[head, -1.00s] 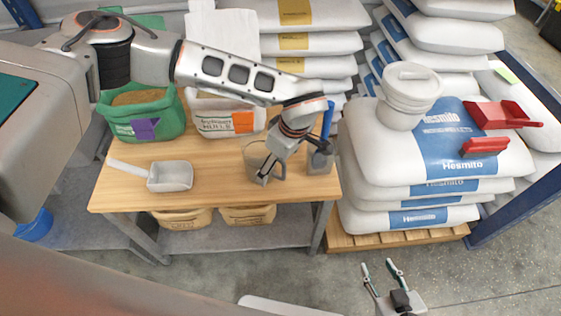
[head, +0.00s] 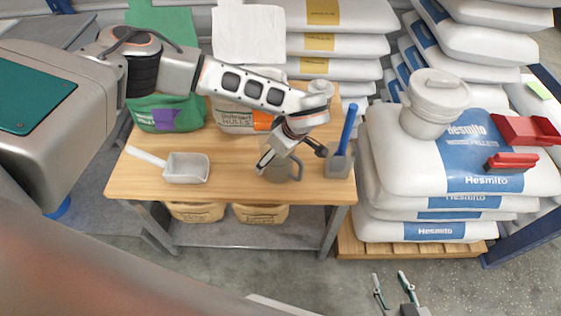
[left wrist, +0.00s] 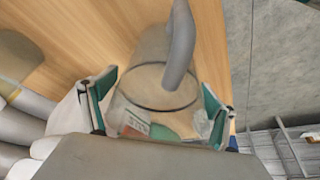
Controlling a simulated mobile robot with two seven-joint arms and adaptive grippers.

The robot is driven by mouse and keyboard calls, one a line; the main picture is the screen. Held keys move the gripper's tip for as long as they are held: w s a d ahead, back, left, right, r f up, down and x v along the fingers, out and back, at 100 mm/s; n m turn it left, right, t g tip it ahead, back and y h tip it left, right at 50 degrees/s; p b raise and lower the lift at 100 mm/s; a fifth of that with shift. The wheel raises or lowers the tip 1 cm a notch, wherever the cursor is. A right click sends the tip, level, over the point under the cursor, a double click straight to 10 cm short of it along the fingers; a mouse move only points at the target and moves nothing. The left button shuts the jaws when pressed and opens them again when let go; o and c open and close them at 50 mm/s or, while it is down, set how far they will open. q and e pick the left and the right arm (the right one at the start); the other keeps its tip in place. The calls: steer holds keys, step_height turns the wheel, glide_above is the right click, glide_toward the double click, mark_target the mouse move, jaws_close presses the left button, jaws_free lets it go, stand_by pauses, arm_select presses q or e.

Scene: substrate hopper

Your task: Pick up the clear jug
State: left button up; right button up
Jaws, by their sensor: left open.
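The clear jug (head: 279,174) stands on the wooden bench at its right half, greyish and see-through, its handle on the right. My left gripper (head: 291,156) is over the jug and hides part of it. In the left wrist view the jug (left wrist: 150,90) and its grey handle (left wrist: 181,45) lie between the two spread green-padded fingers of my left gripper (left wrist: 157,100). The gripper is open; whether a pad touches the jug I cannot tell. My right gripper (head: 390,285) is open and empty, low in the head view, over the floor.
A blue-handled tool in a grey holder (head: 338,163) stands close right of the jug. A white scoop (head: 187,168) lies on the bench (head: 232,188) to the left. Green (head: 150,119) and white (head: 233,121) sacks stand behind. Stacked bags (head: 390,165) are at right.

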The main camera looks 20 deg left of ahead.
arm_select(q)
steer(key=shift+r, duration=0.1)
steer(key=shift+c, duration=0.3)
steer(key=c, duration=1)
